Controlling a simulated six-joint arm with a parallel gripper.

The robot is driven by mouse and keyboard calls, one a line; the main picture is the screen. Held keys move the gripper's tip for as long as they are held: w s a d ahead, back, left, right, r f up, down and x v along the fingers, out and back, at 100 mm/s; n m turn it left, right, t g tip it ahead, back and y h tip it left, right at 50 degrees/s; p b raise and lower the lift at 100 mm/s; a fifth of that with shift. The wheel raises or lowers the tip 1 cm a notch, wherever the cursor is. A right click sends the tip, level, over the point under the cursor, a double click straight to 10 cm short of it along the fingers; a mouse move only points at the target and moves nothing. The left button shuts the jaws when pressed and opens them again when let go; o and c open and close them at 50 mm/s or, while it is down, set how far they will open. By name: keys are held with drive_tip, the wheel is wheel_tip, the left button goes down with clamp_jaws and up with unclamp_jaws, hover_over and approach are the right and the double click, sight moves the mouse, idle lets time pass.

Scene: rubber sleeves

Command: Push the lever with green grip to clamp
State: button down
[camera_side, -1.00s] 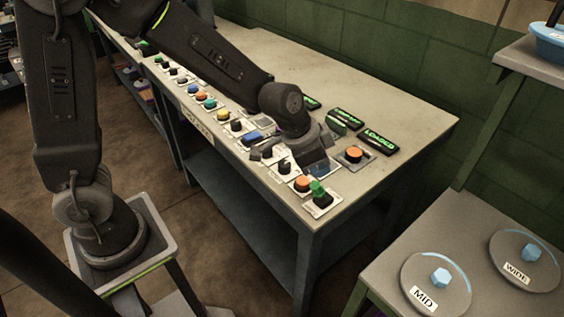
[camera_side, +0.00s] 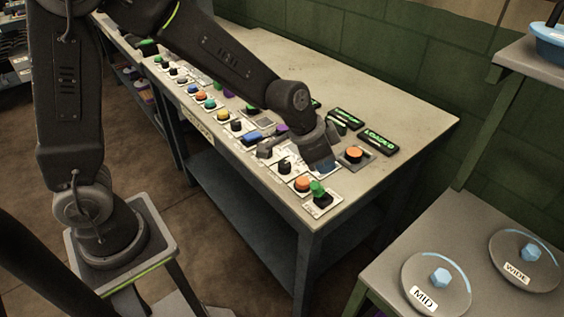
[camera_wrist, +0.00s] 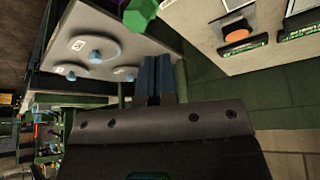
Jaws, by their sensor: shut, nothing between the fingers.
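The lever's green grip (camera_side: 318,188) stands up from a small black base on a white plate at the near right corner of the bench. My gripper (camera_side: 321,160) is behind and above it, over the bench, apart from the lever. In the wrist view the green grip (camera_wrist: 103,12) and a black part beside it show at the top edge, partly cut off. My gripper's blue-grey fingers (camera_wrist: 156,78) are closed together and empty there, pointing up the picture below the lever.
An orange button (camera_side: 353,154) and a LOADED sign (camera_side: 379,140) are right of my gripper. Another orange button (camera_side: 302,184) and a black knob (camera_side: 284,165) sit left of the lever. Several controls line the front edge. The bench's back (camera_side: 400,110) is clear.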

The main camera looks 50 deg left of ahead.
drive_tip(key=shift+w, duration=0.1)
drive_tip(key=shift+w, duration=0.65)
drive_tip(key=shift+w, duration=0.1)
drive_tip(key=shift+w, duration=0.65)
drive_tip(key=shift+s, duration=0.2)
idle(0.5)
drive_tip(key=shift+s, duration=0.45)
wheel_tip(320, 180, up, 8)
idle(1.0)
